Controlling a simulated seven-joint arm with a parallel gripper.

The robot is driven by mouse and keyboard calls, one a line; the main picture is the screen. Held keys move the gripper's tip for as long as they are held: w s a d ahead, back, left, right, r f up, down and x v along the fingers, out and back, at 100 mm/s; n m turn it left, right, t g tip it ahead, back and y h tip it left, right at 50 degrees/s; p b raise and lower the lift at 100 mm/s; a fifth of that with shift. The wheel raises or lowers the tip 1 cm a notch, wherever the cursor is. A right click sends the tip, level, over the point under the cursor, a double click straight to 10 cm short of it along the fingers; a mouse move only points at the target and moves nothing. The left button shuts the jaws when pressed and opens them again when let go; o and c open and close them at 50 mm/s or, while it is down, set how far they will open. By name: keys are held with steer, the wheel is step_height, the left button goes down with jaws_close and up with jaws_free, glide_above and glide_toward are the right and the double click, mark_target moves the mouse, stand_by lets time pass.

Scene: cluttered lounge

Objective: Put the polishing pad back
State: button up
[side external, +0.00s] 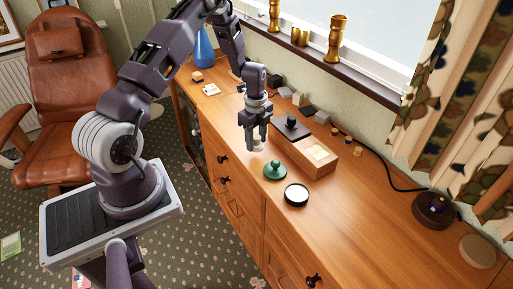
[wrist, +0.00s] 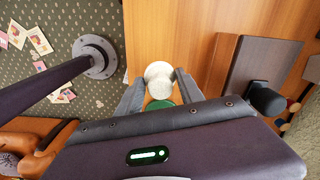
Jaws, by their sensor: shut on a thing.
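My gripper (side external: 257,141) is low over the wooden cabinet top, shut on a small pale round thing. This seems to be the polishing pad (wrist: 159,72), and it shows between the fingers in the wrist view. Whether it touches the wood I cannot tell. A green round piece with a knob (side external: 275,171) lies on the cabinet just beside it. Its green edge also shows below the pad in the wrist view. A wooden box (side external: 321,170) stands to the right of my gripper, with a pale inside at its near end. A dark knobbed lid (side external: 291,128) is at its far end.
A round black tin with a pale face (side external: 296,195) lies nearer the cabinet's front edge. Grey blocks (side external: 299,99) and small pegs stand by the wall. A dark round device (side external: 433,210) and a tan disc (side external: 477,251) are at the right. The cabinet top between is clear.

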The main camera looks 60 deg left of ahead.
mark_target(256, 146)
steer(key=shift+f, duration=1.55)
steer(key=o, duration=1.2)
steer(key=shift+f, duration=0.15)
